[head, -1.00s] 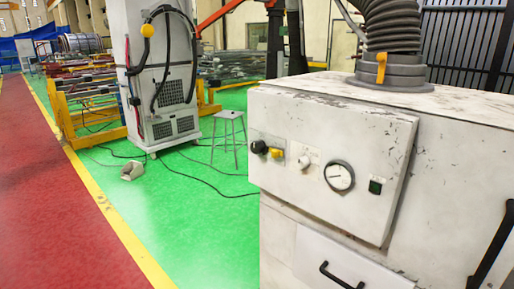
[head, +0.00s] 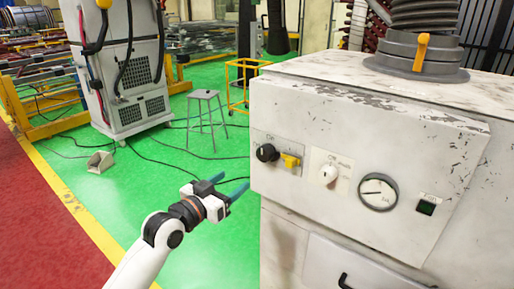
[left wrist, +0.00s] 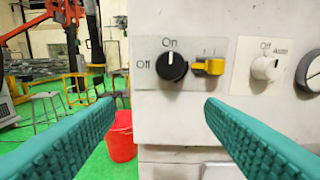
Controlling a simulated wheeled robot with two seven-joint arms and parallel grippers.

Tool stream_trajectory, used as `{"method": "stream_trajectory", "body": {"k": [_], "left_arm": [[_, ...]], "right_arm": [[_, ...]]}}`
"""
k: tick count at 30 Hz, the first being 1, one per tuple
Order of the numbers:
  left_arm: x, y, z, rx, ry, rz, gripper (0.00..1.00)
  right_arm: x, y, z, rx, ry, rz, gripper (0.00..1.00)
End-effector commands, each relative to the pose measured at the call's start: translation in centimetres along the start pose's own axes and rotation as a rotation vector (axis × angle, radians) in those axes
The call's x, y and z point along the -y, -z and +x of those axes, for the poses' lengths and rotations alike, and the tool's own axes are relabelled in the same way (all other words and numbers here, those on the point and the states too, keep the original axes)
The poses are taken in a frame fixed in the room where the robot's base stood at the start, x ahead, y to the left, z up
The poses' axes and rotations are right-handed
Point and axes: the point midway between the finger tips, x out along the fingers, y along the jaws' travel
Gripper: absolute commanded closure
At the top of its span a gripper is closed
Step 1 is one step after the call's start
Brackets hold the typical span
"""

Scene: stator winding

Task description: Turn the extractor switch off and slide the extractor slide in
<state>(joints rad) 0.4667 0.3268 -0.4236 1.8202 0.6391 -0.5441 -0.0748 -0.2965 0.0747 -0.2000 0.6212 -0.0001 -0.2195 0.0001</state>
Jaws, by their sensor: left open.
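The extractor cabinet (head: 340,110) is a worn white box on the right. Its front panel carries a black rotary knob (head: 267,153) beside a yellow switch (head: 291,160). In the left wrist view the black knob (left wrist: 171,66) has its white mark upward, toward "On"; "Off" is printed to its left. A yellow-orange tab (head: 420,52) stands upright on the grey duct collar on top, probably the slide's handle. My left gripper (head: 243,185) is open and empty, left of and below the knob, apart from the panel. Its teal fingers frame the space below the knob (left wrist: 159,108). My right gripper is not in view.
The panel also has a white knob (head: 327,174), a round gauge (head: 378,192) and a small green switch (head: 426,206). A stool (head: 205,110) stands on the green floor behind. A red bucket (left wrist: 121,138) shows beside the cabinet. Floor left of the cabinet is mostly clear.

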Motion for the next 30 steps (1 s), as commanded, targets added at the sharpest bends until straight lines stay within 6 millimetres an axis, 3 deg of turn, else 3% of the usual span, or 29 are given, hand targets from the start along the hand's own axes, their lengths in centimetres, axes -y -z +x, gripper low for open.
{"method": "stream_trajectory", "body": {"k": [1,4,8,21,30], "left_arm": [[0.6,-1.2,-0.1,0.017,0.016,0.009,0.37],[1.0,-2.1,0.2,0.029,0.028,0.013,0.37],[1.0,-2.3,1.7,0.028,0.027,0.012,0.37],[1.1,-2.4,9.9,0.027,0.025,0.013,0.37],[1.1,-2.3,11.8,0.027,0.024,0.014,0.37]], "right_arm": [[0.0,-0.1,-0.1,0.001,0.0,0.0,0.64],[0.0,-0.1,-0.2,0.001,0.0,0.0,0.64],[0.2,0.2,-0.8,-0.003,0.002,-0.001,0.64],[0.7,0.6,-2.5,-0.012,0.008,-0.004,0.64],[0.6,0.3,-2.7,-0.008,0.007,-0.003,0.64]]}}
